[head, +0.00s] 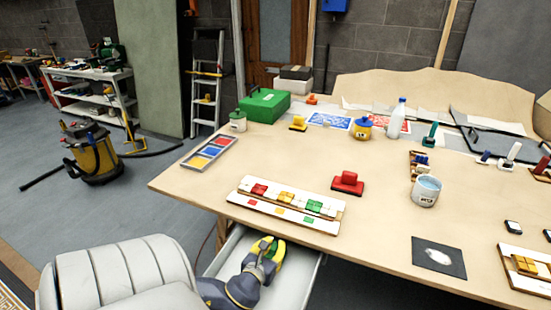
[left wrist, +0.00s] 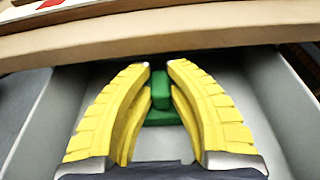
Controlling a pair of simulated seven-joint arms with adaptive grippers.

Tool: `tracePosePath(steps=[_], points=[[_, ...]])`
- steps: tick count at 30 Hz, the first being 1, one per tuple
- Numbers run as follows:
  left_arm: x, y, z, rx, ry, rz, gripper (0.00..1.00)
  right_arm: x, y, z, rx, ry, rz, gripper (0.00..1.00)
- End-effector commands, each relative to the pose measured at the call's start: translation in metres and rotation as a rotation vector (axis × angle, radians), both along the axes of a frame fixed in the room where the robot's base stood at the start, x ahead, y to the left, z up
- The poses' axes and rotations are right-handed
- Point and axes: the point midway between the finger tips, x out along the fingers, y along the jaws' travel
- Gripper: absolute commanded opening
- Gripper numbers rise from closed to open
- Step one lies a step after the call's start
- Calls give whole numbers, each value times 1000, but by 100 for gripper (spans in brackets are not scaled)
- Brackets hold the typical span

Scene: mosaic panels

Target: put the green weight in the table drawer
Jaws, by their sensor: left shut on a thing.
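The table drawer (head: 300,275) is pulled open below the table's near edge, light grey inside. My left gripper (head: 272,244) reaches into the drawer area, its yellow fingers pointing toward the table front. In the left wrist view the gripper (left wrist: 159,68) is shut on the green weight (left wrist: 160,92), which sits between the fingertips. The grey drawer (left wrist: 285,110) surrounds the fingers in that view. I cannot tell whether the weight touches the drawer floor. My right gripper is not in view.
The wooden table (head: 380,240) overhangs the drawer.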

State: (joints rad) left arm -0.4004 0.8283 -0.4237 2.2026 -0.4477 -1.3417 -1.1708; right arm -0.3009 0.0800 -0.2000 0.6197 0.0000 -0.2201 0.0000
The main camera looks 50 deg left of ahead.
Motion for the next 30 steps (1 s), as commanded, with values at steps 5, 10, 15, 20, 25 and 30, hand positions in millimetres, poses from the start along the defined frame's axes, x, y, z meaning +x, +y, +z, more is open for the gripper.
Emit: tracePosePath(steps=[5,10,15,20,25,30], points=[[0,0,0,1,-3,0,0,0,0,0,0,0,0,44],[0,0,-2,0,0,0,32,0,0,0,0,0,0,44],[0,0,-2,0,0,0,40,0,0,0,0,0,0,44],[0,0,-1,0,0,0,40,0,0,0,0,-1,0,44],[-10,-4,2,-1,2,0,40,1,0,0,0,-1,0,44],[-33,-15,10,-3,3,1,40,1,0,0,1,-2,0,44]])
